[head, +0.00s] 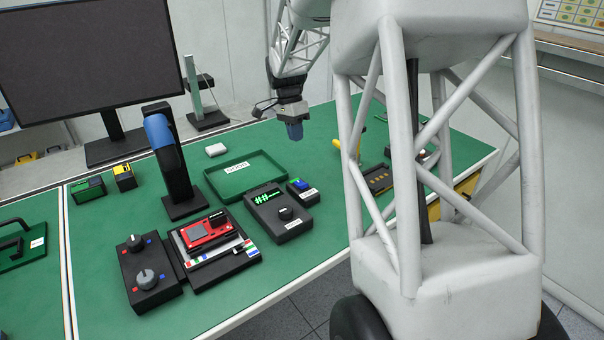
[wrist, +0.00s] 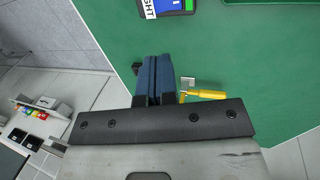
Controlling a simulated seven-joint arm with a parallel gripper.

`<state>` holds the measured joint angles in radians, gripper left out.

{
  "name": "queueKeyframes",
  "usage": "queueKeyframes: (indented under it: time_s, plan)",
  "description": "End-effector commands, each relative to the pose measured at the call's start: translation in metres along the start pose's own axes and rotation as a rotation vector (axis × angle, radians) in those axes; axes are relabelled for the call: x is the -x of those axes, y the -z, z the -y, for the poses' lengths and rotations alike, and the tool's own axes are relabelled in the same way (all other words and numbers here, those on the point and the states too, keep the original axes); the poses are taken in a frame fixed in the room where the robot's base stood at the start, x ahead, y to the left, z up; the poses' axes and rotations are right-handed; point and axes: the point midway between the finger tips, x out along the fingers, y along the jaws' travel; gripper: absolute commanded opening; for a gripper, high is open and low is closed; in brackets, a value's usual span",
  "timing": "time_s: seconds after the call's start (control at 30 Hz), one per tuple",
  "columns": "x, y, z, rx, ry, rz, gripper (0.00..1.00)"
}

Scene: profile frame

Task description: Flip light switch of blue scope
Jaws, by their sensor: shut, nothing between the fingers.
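A tall black stand with a blue upper part, which looks like the blue scope (head: 159,130), stands at the left middle of the green table in the head view. A small black switch box (head: 303,192) with a blue top piece and a green spot lies right of the centre. In the wrist view, this box (wrist: 167,8) shows at the top edge, partly cut off, with a label ending in "GHT". My gripper (head: 295,132) is shut and empty, pointing down above the far part of the table. Its blue fingers (wrist: 153,78) are together in the wrist view. I cannot tell the switch's position.
A black meter (head: 282,212) with a green display lies beside the switch box. A green tray (head: 246,177) is behind it. A red device (head: 207,230) and a knob box (head: 147,273) lie nearer. A yellow-handled tool (wrist: 205,95) lies by my fingers in the wrist view.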

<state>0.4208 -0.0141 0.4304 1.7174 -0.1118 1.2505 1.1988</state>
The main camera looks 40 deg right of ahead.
Motion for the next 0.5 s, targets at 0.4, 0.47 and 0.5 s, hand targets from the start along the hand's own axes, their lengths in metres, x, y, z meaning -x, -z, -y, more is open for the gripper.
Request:
queueKeyframes:
  time_s: [0.4, 0.47, 0.5]
  plan:
    - [-0.005, 0.000, 0.000, 0.000, 0.000, 0.000, 0.00]
    - [-0.009, 0.000, 0.000, 0.000, -0.001, 0.000, 0.00]
    - [-0.012, 0.000, 0.000, 0.000, -0.001, 0.000, 0.00]
